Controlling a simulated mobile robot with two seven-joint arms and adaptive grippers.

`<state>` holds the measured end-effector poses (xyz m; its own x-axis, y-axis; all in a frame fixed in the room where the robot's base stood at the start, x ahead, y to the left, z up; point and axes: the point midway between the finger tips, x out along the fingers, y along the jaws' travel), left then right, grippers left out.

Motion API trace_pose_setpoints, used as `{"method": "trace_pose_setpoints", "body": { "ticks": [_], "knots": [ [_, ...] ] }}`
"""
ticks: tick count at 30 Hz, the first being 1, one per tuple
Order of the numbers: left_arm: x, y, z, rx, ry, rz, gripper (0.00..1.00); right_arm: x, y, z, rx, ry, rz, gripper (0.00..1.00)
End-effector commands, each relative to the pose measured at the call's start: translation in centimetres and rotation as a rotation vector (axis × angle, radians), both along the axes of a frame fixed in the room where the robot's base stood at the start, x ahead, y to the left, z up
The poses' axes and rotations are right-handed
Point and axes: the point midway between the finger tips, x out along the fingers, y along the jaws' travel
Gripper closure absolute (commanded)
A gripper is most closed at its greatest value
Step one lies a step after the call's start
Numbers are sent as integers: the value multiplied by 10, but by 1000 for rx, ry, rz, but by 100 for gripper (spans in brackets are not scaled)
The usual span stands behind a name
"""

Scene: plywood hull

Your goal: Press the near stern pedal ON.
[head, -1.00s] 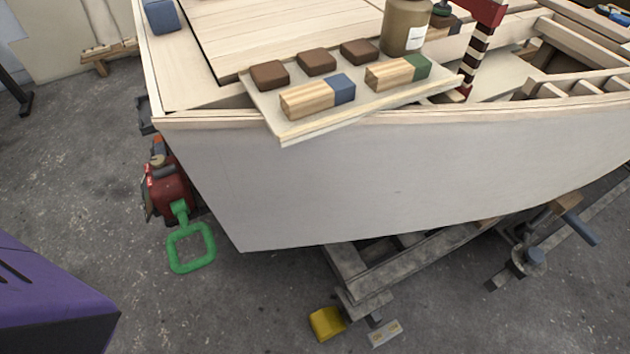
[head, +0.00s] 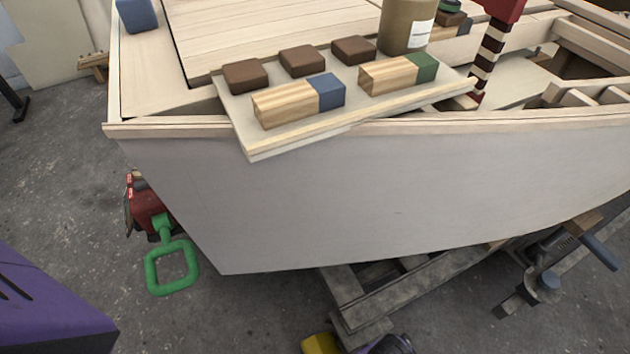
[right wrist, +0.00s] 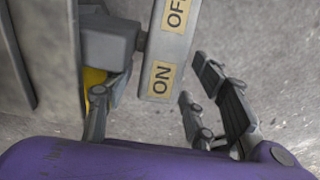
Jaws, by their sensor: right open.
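The grey rocker pedal (right wrist: 172,50) shows in the right wrist view as a narrow plate. It has a yellow ON label toward my gripper and an OFF label at its far end. A dark grey bracket touches its left side. My right gripper (right wrist: 160,84) is open, its fingers on either side of the ON end, with nothing held. I cannot tell whether a finger touches the plate. In the head view only the top of the right gripper (head: 388,346) shows at the bottom edge, and the pedal is not visible there. My left gripper is not in view.
A yellow block (head: 320,343) lies beside the right gripper, below the hull's wooden cradle (head: 425,285). The pale hull side (head: 320,205) rises above. A green handle (head: 170,268) hangs at the left corner. A tool (head: 545,270) stands at the right. Floor lies open between.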

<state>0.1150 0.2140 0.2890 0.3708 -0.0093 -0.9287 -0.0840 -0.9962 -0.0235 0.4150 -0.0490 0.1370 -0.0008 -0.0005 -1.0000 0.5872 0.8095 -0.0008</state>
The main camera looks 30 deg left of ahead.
Motion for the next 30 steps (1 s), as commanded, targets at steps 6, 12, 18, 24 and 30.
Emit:
{"method": "trace_pose_setpoints", "body": {
  "ticks": [6, 12, 18, 24, 30],
  "knots": [
    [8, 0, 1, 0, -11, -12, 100, 1, 0, -4, 0, -1, 0, 48],
    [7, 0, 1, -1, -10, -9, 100, 1, 0, -4, 0, -1, 0, 60],
    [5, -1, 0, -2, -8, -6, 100, 1, 0, -4, 1, -2, -1, 86],
    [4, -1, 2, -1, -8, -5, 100, 0, 1, -4, -10, -15, -1, 93],
    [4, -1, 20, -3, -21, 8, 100, -3, 4, -6, -90, -125, 1, 93]
  ]
}}
